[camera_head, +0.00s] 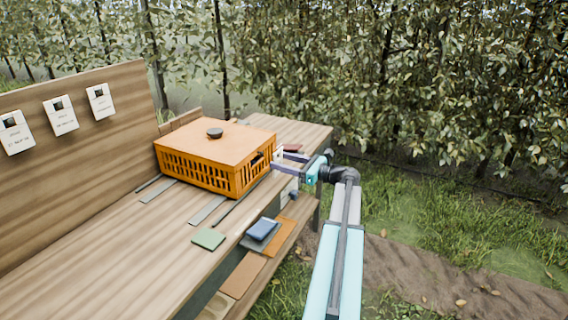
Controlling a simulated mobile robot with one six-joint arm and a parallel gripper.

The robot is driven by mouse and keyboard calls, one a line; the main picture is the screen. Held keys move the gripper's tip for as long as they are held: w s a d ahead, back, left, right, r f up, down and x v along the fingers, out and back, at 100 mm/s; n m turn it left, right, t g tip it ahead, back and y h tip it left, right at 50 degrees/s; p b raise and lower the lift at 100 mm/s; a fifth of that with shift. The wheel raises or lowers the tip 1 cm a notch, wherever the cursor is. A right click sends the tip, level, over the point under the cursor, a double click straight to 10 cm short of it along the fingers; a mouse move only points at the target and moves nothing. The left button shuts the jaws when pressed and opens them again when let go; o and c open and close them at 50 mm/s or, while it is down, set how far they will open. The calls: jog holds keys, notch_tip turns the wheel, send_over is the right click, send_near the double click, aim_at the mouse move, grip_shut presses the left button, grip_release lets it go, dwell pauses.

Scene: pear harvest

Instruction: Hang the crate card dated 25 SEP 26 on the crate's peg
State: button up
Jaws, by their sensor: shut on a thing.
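The orange slatted crate (200,174) stands on the wooden bench with a flat wooden lid (222,138) and a dark knob on it. My gripper (276,167) is beside the crate's right end, its long fingers pointing left. It is shut on a small white piece, apparently a card (279,153), which shows just above the fingers, close to the crate. Its print cannot be read. The peg cannot be made out; a dark spot shows on the crate's right end. Three white cards (61,116) hang on the upright board at left; their dates are too small to read.
The wooden bench (110,235) is largely clear at front left. A green square (208,239) and grey strips (207,210) lie on it. A blue block (262,229) and orange sheet (281,237) lie on a lower shelf. Hedge stands behind, grass at right.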

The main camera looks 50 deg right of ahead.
jog(key=b+x, duration=0.1)
jog(key=x, duration=0.6)
jog(key=shift+w+f+b, duration=0.35)
jog(key=shift+f+b, duration=0.05)
dwell(1.0)
dwell(0.7)
jog(key=o, duration=1.1)
jog(key=shift+f, duration=0.1)
jog(key=v, duration=1.4)
jog(key=shift+b, duration=0.4)
